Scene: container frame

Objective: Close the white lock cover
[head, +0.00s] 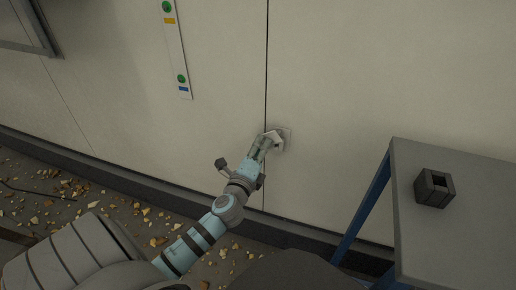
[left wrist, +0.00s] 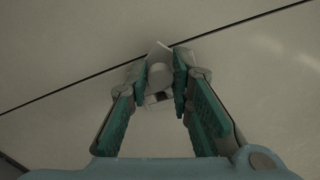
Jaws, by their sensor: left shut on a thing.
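The white lock cover (head: 276,137) is on the pale container wall, at the vertical door seam. It stands out from the wall at an angle, with a light plate behind it. My left gripper (head: 266,143) reaches up to it from the lower left. In the left wrist view the cover (left wrist: 160,49) lies between the fingertips of my left gripper (left wrist: 160,77), which are shut on it. A round grey part (left wrist: 159,75) shows between the fingers. The fingers hide much of the lock. My right gripper is not in view.
A grey table (head: 440,160) with blue legs stands at the right, with a dark hollow block (head: 434,188) on it. A strip with green buttons (head: 176,50) is on the wall at upper left. Leaves litter the ground at lower left.

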